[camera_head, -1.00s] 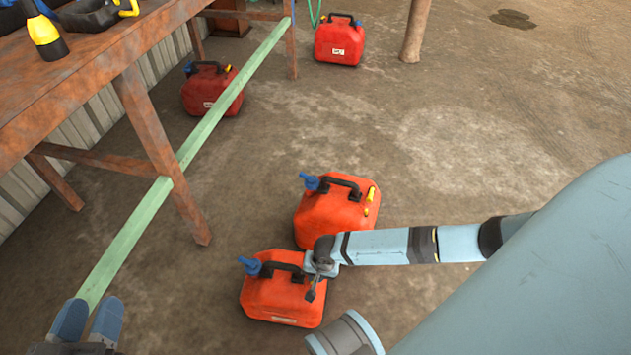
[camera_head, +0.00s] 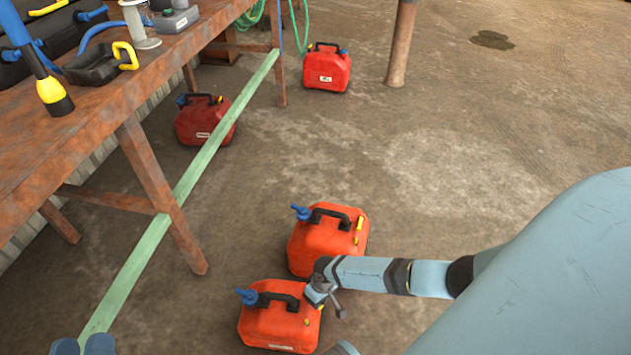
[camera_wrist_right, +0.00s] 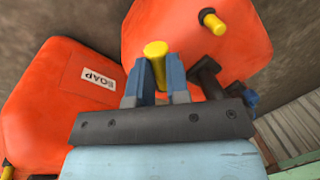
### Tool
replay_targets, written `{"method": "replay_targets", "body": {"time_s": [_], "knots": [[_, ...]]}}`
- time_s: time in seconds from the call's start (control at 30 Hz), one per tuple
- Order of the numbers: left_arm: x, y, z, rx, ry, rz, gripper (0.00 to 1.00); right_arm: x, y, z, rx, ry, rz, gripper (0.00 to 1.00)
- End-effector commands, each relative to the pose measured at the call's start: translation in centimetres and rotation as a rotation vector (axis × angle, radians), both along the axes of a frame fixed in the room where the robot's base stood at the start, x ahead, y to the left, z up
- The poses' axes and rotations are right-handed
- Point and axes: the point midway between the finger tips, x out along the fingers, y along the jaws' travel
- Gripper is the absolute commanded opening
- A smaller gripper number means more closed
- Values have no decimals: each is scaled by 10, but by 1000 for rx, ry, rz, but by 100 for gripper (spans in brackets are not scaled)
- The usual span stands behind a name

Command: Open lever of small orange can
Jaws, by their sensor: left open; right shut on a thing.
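The smaller orange can (camera_head: 270,330) stands on the floor at bottom centre, with a black handle and a blue spout on its left. It also shows at the upper right of the right wrist view (camera_wrist_right: 190,30). My right gripper (camera_head: 316,294) reaches its right end from the right and hides part of its top. In the right wrist view, its fingers (camera_wrist_right: 158,78) are shut on a yellow lever (camera_wrist_right: 155,49); a second yellow knob (camera_wrist_right: 212,20) is clear of them. My left gripper (camera_head: 84,345) is open, partly cut off at the bottom left.
A larger orange can (camera_head: 318,248) stands just behind and also shows in the right wrist view (camera_wrist_right: 50,110). Two red cans (camera_head: 205,123) (camera_head: 327,75) stand farther back. A rusty workbench (camera_head: 110,85) with a green beam (camera_head: 130,272) borders the left. Centre-right floor is open.

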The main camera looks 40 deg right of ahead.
Motion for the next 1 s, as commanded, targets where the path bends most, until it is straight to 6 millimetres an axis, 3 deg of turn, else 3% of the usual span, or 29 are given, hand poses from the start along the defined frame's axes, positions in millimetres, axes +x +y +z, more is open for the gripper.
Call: {"method": "replay_targets", "body": {"time_s": [0.6,1.0], "knots": [[1,-2,-16,21,44,-13,43,11,-17,0,-2,-7,540,0],[2,-2,-19,31,57,-18,43,14,-19,0,1,-6,710,0]]}}
